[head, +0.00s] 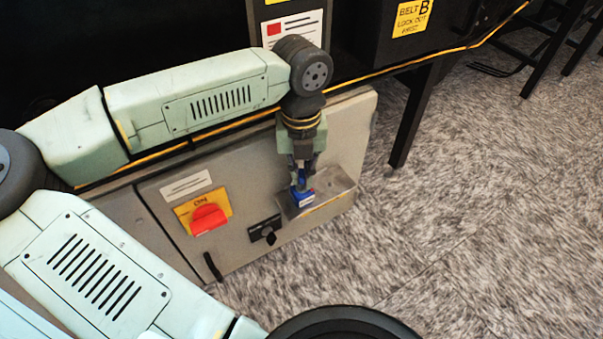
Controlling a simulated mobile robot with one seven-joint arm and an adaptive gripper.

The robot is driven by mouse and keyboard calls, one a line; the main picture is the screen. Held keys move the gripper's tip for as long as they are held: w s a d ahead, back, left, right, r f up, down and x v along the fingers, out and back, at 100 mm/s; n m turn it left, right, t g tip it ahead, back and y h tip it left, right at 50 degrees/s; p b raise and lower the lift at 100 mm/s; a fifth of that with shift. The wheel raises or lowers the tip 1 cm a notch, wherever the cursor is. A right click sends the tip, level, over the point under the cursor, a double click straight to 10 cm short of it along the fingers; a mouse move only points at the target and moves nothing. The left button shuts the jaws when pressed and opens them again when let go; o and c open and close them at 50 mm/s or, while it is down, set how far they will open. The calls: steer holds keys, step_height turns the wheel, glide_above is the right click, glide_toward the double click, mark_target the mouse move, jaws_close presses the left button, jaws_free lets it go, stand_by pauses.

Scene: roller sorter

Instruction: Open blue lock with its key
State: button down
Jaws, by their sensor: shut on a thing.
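A small blue object (304,201) with a pale patch is at the tip of my gripper (302,182). My gripper points down and is shut on it, over a small metal tray (335,190) on the front of the grey cabinet. The object is too small and too covered by the fingers to tell whether it is the blue lock or its key. I cannot tell whether it touches the tray. No other blue thing shows.
A black table leg (412,115) stands at the right. The carpeted floor (490,230) is clear.

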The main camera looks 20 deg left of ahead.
steer(key=shift+n+b, duration=1.6)
steer(key=shift+n, duration=1.2)
steer(key=shift+r, duration=0.1)
steer(key=shift+r+p, duration=1.65)
steer(key=shift+r, duration=0.75)
